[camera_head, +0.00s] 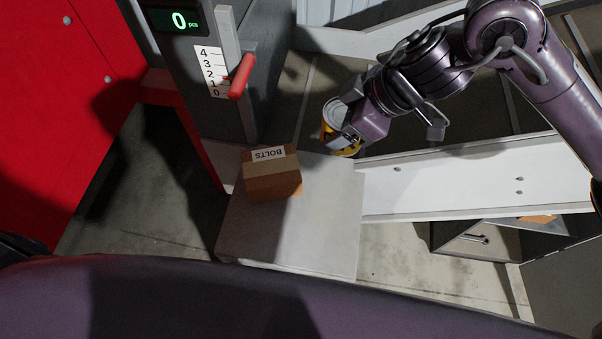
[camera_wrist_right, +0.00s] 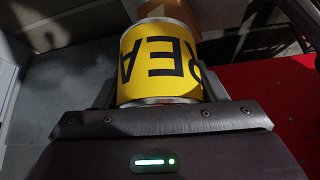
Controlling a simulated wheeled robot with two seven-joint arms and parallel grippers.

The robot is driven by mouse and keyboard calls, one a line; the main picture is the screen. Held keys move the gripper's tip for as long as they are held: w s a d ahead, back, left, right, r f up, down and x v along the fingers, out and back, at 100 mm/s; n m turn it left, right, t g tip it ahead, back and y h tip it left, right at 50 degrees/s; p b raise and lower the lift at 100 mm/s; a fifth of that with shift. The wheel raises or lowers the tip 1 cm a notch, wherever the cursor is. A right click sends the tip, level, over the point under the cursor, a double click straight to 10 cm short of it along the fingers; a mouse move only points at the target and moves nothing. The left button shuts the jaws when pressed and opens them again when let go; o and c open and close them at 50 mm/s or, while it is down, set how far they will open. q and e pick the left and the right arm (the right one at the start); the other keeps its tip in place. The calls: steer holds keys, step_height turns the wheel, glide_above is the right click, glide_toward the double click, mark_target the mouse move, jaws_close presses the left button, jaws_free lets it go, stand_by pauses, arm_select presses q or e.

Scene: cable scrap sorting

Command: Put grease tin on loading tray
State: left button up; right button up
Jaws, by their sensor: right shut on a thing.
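The grease tin (camera_head: 335,112) is a yellow can with silver ends. My right gripper (camera_head: 342,136) is shut on it. In the right wrist view the tin (camera_wrist_right: 160,62) sits between the fingers, with part of its black lettering upside down. In the head view the tin shows at the far right corner of a pale grey flat surface (camera_head: 315,230), which looks like the loading tray. The tin appears held above it; the exact gap is hard to tell. My left gripper is not in view.
A brown cardboard box labelled BOLTS (camera_head: 272,178) sits at the tray's far left. Behind it stands a grey post with a red lever (camera_head: 240,78) and a display reading 0. A white rail (camera_head: 460,180) runs right. The tray's front and right parts are clear.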

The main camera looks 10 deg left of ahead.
steer(key=shift+s+a+f, duration=0.1)
steer(key=shift+s+f, duration=0.1)
step_height(320, 180, down, 14)
steer(key=shift+s+b, duration=0.1)
steer(key=shift+b, duration=0.3)
steer(key=shift+f, duration=2.5)
steer(key=shift+f, duration=0.15)
steer(key=o, duration=1.3)
steer(key=shift+d, duration=0.2)
